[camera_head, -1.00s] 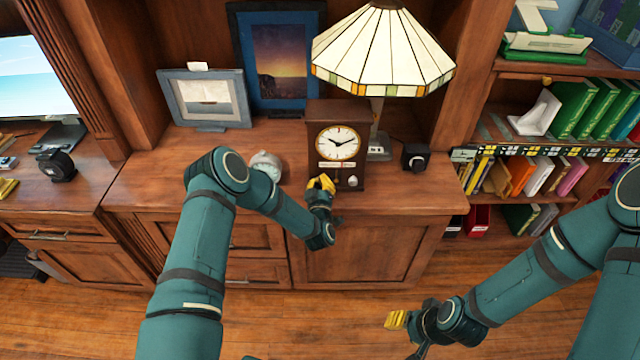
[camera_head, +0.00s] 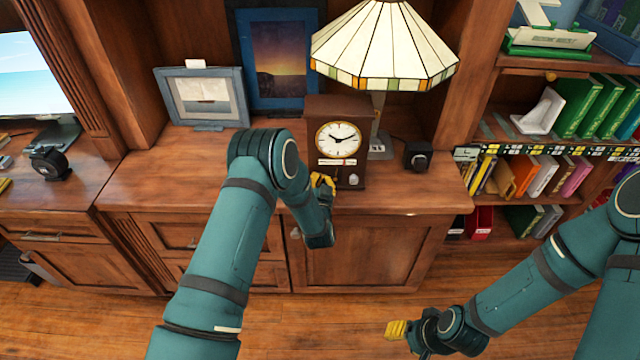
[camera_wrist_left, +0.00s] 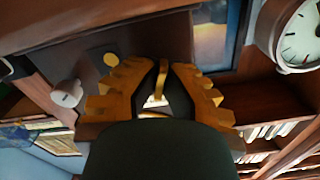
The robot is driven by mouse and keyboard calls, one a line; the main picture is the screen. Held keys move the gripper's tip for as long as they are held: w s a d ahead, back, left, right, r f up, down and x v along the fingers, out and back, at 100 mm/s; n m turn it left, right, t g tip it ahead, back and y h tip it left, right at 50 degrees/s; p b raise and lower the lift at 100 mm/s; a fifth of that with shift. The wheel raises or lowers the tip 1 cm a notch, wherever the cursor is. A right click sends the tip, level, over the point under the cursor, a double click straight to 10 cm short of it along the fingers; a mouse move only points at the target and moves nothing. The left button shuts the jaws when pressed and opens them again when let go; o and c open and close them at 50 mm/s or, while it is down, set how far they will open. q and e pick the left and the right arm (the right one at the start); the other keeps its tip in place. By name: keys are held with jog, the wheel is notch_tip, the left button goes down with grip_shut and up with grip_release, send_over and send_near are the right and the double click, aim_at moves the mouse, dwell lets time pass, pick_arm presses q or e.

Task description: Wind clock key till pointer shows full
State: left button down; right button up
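The brown wooden clock (camera_head: 321,108) stands upright on the cabinet top, with a white dial and a pale strip with a red mark (camera_head: 337,162) below it. The strip is too small to read. My left gripper (camera_head: 323,184), with yellow fingers, is at the clock's lower left front. In the left wrist view its fingers (camera_wrist_left: 165,68) are apart, with a small gold piece (camera_wrist_left: 157,85) between them. This may be the key; I cannot tell whether the fingers touch it. My right gripper (camera_head: 396,330) is low over the floor, away from the clock.
A lamp with a glass shade (camera_head: 382,45) stands behind the clock, and a small black box (camera_head: 417,155) to its right. Framed pictures (camera_head: 205,97) stand at the back left. A white round clock (camera_wrist_left: 300,35) shows in the left wrist view.

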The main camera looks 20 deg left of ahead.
pick_arm(q)
jog(key=m+b, duration=0.1)
jog(key=m, duration=0.3)
jog(key=shift+m+b, duration=0.85)
jog(key=shift+m, duration=1.25)
jog(key=c, duration=1.1)
grip_release()
